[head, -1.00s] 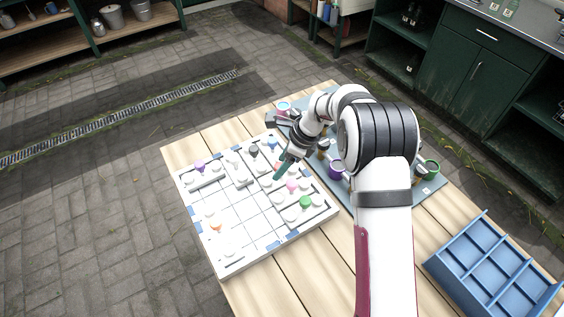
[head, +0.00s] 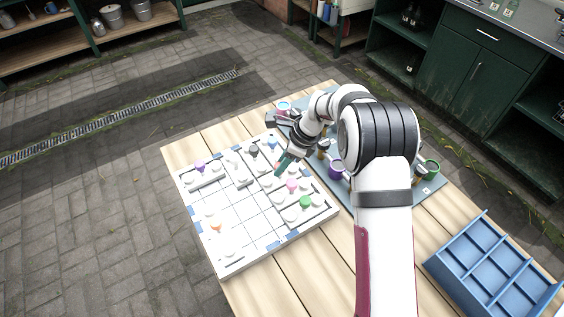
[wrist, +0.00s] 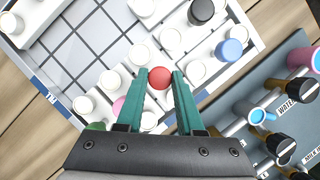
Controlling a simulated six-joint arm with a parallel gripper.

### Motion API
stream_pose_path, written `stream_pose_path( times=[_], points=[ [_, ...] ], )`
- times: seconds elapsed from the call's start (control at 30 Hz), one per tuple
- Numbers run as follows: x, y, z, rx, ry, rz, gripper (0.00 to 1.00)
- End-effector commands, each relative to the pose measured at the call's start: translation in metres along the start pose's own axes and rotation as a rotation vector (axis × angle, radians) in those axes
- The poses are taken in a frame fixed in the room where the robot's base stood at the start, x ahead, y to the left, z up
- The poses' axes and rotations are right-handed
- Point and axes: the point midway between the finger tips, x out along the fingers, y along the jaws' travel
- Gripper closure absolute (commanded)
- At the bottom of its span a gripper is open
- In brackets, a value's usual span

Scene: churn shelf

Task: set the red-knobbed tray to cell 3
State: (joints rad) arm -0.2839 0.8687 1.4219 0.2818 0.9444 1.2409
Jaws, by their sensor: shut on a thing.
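My gripper (wrist: 160,82) is shut on the red knob (wrist: 159,77), with one green finger on each side of it in the wrist view. The red-knobbed tray under it is largely hidden by the fingers, and I cannot tell its cell. In the head view my gripper (head: 281,167) is low over the right side of the white gridded board (head: 245,221), and the knob is hidden there. A pink knob (head: 292,185) and a green knob (head: 305,202) are nearer the front right. A black knob (head: 253,150) and a blue knob (head: 272,142) are at the back.
A purple knob (head: 200,166) is at the board's back left and an orange knob (head: 215,227) at the left. The board's middle and front cells are bare. Cups and jars, one purple (head: 335,169), stand on the grey mat at right. A blue divided crate (head: 490,262) is at front right.

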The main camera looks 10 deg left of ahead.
Motion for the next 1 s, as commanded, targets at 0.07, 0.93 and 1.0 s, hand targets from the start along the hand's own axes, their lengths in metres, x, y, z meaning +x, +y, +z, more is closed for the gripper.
stream_pose_path(
  times=[0.07, 0.93, 1.0],
  points=[
    [0.000, 0.000, 0.000, 0.000, 0.000, 0.000, 1.00],
    [0.004, 0.011, 0.011, -0.001, -0.001, 0.003, 1.00],
    [0.008, 0.024, 0.023, -0.004, -0.001, 0.003, 1.00]
  ],
)
